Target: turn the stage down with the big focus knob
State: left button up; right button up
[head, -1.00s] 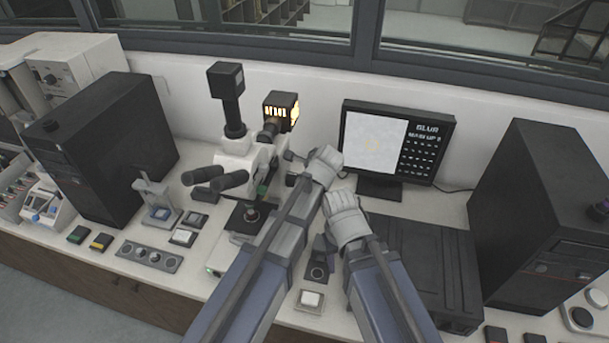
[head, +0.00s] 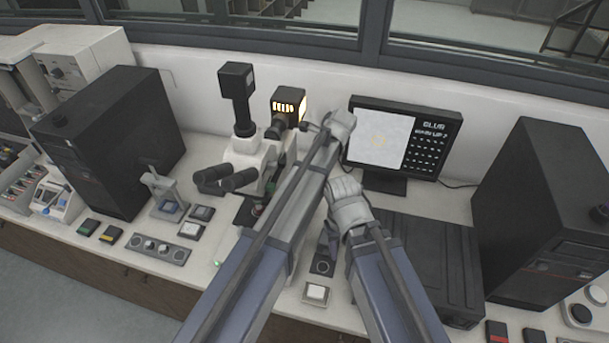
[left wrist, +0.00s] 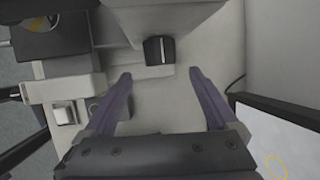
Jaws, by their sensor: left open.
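The microscope (head: 250,158), with a white body and black eyepieces, stands left of centre in the head view. Its dark stage (head: 245,213) is partly hidden behind my left arm. In the left wrist view a dark knob with a pale line (left wrist: 159,50) lies ahead of my open left gripper (left wrist: 165,80), between the lines of its two fingers and apart from them. I cannot tell whether it is the big focus knob. My left gripper (head: 307,127) is beside the microscope's right side. My right arm's wrist (head: 347,203) is lower right; its fingers are not clear.
A monitor (head: 399,140) with a yellow ring on its screen stands behind my arms. A black case (head: 425,255) lies at right, and black towers stand on both sides. A small button box (head: 316,292) sits at the bench front.

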pick_arm(q)
jog(key=b+x, duration=0.5)
jog(key=x, duration=0.1)
jog(key=shift+w+f+b, duration=0.1)
jog(key=shift+f+b, duration=0.2)
jog(key=shift+f, duration=0.1)
jog(key=shift+a, duration=0.1)
jog(key=shift+r, duration=0.1)
